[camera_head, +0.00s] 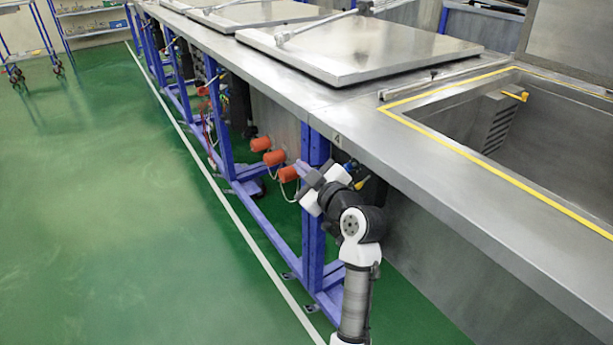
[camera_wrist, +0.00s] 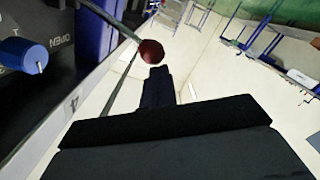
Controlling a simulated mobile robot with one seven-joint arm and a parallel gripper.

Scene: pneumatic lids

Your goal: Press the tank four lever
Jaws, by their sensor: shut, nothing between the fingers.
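In the wrist view, a lever with a dark red ball knob (camera_wrist: 150,52) on a thin pale rod comes in from the upper left. My gripper (camera_wrist: 158,72) is shut and empty, its fingertips just below the knob in the picture. I cannot tell whether they touch it. In the head view my gripper (camera_head: 303,168) is beside the blue frame post, below the bench edge marked 4 (camera_head: 337,140). The lever's knob cannot be made out there; my arm and the bench edge cover part of that spot.
A blue knob (camera_wrist: 25,55) on a dark panel is at the left of the wrist view. The open tank (camera_head: 470,115) lies right of a closed metal lid (camera_head: 360,45). Orange cylinders (camera_head: 274,157) sit under the bench. The green floor (camera_head: 120,200) at left is clear.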

